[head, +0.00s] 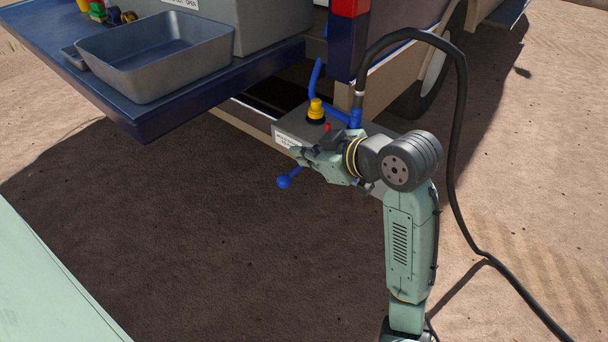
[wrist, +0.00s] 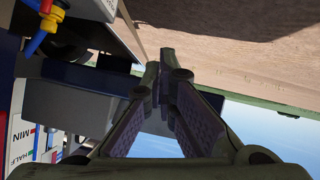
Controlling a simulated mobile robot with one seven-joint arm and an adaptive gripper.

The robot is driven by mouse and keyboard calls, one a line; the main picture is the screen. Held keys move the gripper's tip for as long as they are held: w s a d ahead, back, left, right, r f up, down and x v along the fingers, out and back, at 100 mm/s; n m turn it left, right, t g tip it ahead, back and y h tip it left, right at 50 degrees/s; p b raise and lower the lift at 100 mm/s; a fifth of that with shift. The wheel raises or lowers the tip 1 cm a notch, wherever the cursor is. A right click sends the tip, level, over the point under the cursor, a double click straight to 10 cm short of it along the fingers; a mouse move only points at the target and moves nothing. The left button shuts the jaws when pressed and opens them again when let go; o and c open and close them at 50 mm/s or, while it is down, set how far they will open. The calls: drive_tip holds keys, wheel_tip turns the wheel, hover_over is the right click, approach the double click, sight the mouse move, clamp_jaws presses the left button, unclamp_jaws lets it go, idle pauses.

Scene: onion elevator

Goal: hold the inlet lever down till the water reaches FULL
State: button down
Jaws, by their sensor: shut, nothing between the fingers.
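The inlet lever appears to be the blue rod with a round blue knob (head: 284,181), sticking out low from the grey box (head: 300,125) at the vehicle's side. My gripper (head: 297,152) is shut and empty, just above the knob and in front of the box. It hides the rod's upper part, and I cannot tell whether it touches the lever. In the wrist view my closed fingers (wrist: 165,75) fill the middle. A white gauge plate (wrist: 20,140) marked MIN and HALF shows at the left edge there. FULL and the water level cannot be made out.
A black hose (head: 462,130) loops down right of my arm. A grey basin (head: 155,55) sits on the blue shelf (head: 150,122). Bare ground lies below.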

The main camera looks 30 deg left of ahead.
sight(297, 170)
drive_tip(key=shift+d+f, duration=0.25)
drive_tip(key=shift+d, duration=0.3)
drive_tip(key=shift+d+f, duration=0.25)
drive_tip(key=shift+d, duration=0.25)
drive_tip(key=w+a+f, duration=0.2)
drive_tip(key=a+f, duration=0.7)
drive_tip(key=shift+w+f, duration=0.2)
drive_tip(key=shift+w, duration=0.2)
drive_tip(key=shift+f, duration=0.1)
